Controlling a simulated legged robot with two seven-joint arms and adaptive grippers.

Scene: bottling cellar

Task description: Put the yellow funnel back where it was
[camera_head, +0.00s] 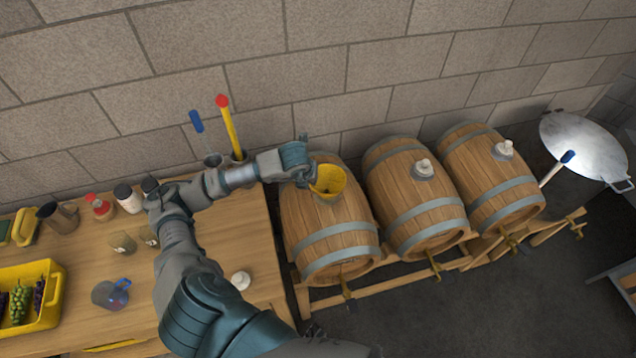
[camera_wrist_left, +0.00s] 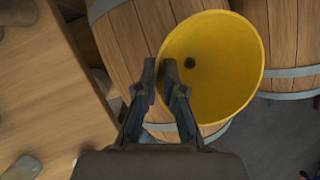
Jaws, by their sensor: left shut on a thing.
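The yellow funnel (camera_head: 328,181) is at the top of the leftmost barrel (camera_head: 337,228), its wide mouth facing up. My left gripper (camera_head: 311,174) is shut on the funnel's rim from the left side. In the left wrist view the fingers (camera_wrist_left: 160,72) pinch the near left edge of the funnel (camera_wrist_left: 222,75), and its dark outlet hole shows inside. The funnel hides the barrel's bung hole, and I cannot tell whether the spout is in it or above it. My right gripper is not in view.
The middle barrel (camera_head: 408,198) and right barrel (camera_head: 490,182) carry white bungs. A loose white bung (camera_head: 241,280) lies on the wooden table (camera_head: 255,235). A brick wall stands close behind.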

